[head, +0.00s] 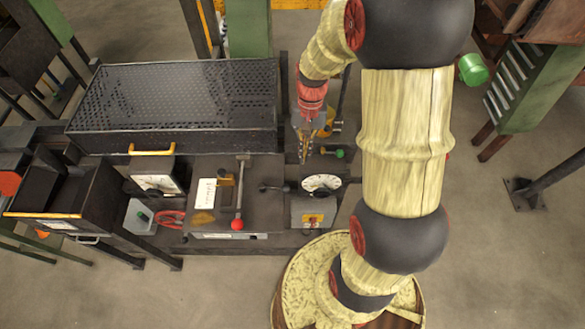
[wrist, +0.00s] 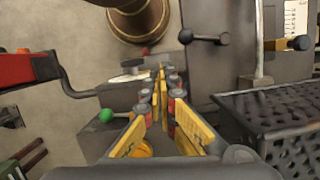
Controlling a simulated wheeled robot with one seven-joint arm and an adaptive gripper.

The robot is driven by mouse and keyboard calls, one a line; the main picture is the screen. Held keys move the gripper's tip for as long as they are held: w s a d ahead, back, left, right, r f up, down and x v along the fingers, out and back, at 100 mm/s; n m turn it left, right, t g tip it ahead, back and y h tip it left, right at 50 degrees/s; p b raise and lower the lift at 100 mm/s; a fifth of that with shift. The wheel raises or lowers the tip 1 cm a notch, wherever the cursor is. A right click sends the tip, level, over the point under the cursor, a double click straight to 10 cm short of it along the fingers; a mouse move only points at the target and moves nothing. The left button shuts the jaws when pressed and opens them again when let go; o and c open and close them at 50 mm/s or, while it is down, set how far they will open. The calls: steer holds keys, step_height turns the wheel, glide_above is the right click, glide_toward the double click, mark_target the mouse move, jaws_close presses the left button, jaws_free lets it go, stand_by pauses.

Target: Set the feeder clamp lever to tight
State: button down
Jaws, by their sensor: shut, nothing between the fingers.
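My gripper (head: 304,158) points down over the right end of the bench, shut and empty. Its yellow-sided fingers meet in the wrist view (wrist: 161,75). No readable label marks the feeder clamp lever, so I cannot tell which lever it is. A long lever with a red ball (head: 238,225) lies on the box left of my gripper. A black ball-ended lever (head: 273,187) is nearer my gripper and shows in the wrist view (wrist: 204,38). A green knob (head: 340,153) sits just right of the fingers, and shows in the wrist view (wrist: 105,115). My gripper appears apart from all three.
A dial (head: 321,183) is right of the black lever. A red part on a bent dark bar (wrist: 62,78) shows left in the wrist view. My arm hides the area right of the bench.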

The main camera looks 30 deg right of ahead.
mark_target(275, 188)
steer(key=w+m, duration=0.1)
steer(key=w+f+m, duration=0.1)
steer(key=w, duration=0.1)
steer(key=w+d+m, duration=0.1)
steer(key=shift+w+f, duration=0.15)
steer(key=shift+w, duration=0.05)
steer(key=shift+a, duration=0.1)
steer(key=s+a+f+p, duration=0.1)
steer(key=s+a+f, duration=0.3)
steer(key=f, duration=0.5)
steer(key=shift+a, duration=0.45)
